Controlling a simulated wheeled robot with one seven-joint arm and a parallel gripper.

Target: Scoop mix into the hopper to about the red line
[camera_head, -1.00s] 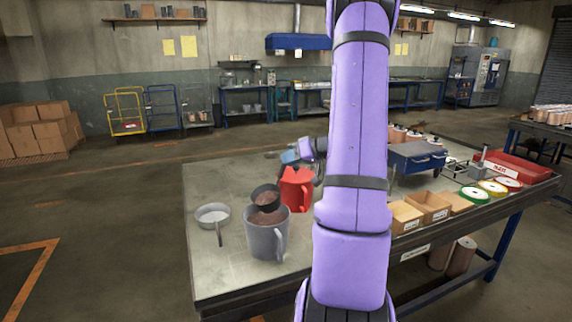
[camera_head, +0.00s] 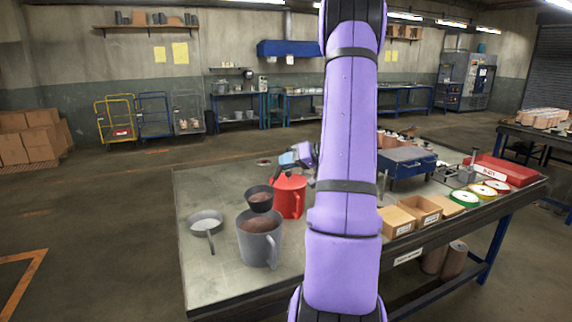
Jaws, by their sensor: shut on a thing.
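A grey jug (camera_head: 260,245) with a handle stands at the front left of the table, holding brown mix (camera_head: 257,222). A dark round scoop (camera_head: 260,203) with brown mix in it is just above the jug's back rim. A red jug (camera_head: 289,198) stands behind and to the right. My gripper (camera_head: 302,155) shows small behind the red jug, beside my arm. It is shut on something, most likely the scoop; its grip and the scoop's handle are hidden. I cannot make out the hopper or its red line; my arm covers the table's middle.
A shallow grey pan (camera_head: 205,222) with a handle lies left of the grey jug. The table's left back is clear.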

